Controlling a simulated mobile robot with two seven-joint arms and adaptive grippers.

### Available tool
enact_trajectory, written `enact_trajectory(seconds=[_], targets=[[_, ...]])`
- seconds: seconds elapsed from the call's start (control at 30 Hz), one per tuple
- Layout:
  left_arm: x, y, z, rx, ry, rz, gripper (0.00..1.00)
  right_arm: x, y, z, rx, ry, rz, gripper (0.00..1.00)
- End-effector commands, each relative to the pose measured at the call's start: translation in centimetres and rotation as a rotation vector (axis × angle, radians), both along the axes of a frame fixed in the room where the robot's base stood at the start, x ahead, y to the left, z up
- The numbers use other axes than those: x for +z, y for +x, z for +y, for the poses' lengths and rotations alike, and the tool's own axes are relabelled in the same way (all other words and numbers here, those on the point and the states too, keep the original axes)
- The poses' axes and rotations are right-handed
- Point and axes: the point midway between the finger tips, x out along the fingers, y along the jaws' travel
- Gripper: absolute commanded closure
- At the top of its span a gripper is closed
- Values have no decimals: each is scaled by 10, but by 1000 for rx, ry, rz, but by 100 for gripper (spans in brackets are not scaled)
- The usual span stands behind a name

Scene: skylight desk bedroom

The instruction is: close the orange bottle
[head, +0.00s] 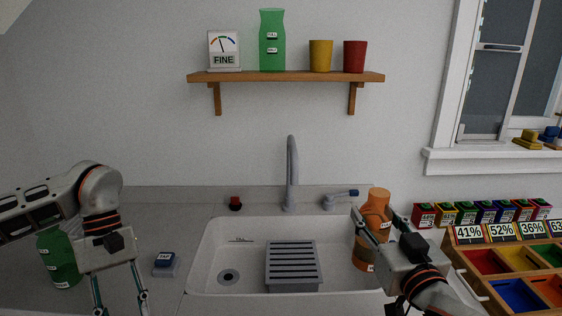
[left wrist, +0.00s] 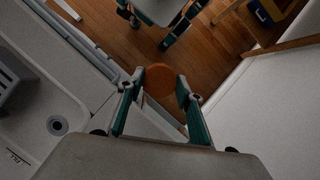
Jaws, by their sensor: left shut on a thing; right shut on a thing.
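The orange bottle (head: 376,204) stands upright or nearly so at the right end of the sink. My right gripper (head: 361,226) is shut on its side, and the gripper and wrist hide part of the bottle. Whether its mouth is open cannot be told at this size. My left gripper (left wrist: 161,92) is shut on a round orange cap (left wrist: 159,78), seen in the left wrist view above the wooden floor. In the head view the left fingers run off the bottom edge, so the cap does not show there.
The sink (head: 212,250) with a grey rack (head: 293,265) and a faucet (head: 291,170) lies between my arms. A green bottle (head: 60,258) and a blue-topped block (head: 164,262) are at left. A tray of colored bins (head: 507,262) is at right.

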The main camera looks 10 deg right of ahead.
Motion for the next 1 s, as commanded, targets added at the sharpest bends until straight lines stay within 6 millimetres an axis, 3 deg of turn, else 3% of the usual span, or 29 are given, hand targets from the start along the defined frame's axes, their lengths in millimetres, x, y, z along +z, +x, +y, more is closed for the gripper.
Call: enact_trajectory(seconds=[0.2, 0.37, 1.0], targets=[[0, 0, 0, 1, 0, 0, 74, -1, -1, 3, 14, -1, -1, 94], [0, 0, 0, 1, 0, 0, 74, -8, -6, 18, 81, -3, 0, 94], [0, 0, 0, 1, 0, 0, 74, -52, -41, 117, 525, -4, -1, 94]])
